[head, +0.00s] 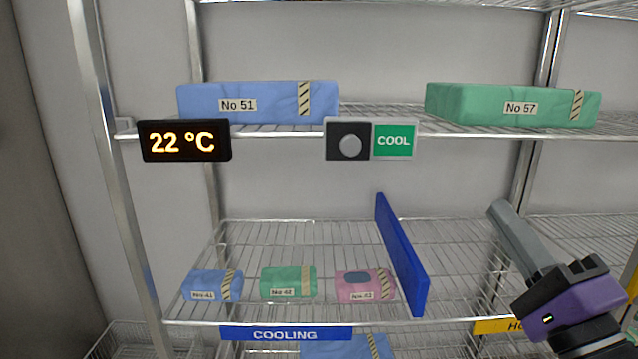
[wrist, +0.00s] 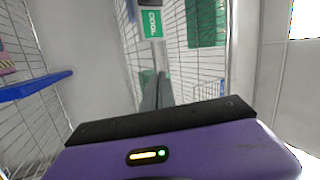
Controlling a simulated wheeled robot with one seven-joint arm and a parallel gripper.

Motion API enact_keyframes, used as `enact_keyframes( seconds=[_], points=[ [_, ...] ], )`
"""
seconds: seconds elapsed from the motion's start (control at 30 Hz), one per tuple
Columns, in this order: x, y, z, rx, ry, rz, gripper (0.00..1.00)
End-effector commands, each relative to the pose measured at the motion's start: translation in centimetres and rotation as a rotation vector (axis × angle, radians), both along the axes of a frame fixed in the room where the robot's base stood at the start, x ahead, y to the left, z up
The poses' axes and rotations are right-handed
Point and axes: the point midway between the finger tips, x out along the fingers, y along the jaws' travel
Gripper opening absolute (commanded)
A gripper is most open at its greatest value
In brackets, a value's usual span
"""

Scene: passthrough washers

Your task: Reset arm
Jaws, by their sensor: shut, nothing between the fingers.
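My gripper (head: 499,209) is at the right of the head view, in front of the lower shelf and to the right of the blue divider. Its purple body sits at the lower right, and its long grey fingers point up and left. The fingers are shut with nothing between them. In the wrist view my gripper (wrist: 156,80) shows its fingers together beyond the purple body. The fingers are apart from the packages, the divider and the button in the head view.
The upper shelf holds a blue pack (head: 270,103), a green pack (head: 480,104), a "22 °C" display (head: 185,141), and a grey button (head: 350,145) beside a COOL sign (head: 394,141). Below are small blue (head: 212,284), green (head: 288,281) and pink (head: 364,285) packs and a blue divider (head: 402,255).

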Motion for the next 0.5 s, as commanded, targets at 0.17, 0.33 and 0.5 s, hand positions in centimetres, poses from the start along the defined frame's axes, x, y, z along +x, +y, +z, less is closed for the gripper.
enact_keyframes(
  seconds=[0.17, 0.33, 0.5],
  points=[
    [-1.6, -1.7, -4.9, -0.170, 0.008, -0.220, 0.00],
    [-4.7, -2.6, -10.5, -0.387, 0.052, -0.420, 0.00],
    [-8.7, -2.5, -15.6, -0.624, 0.113, -0.559, 0.00]
  ],
)
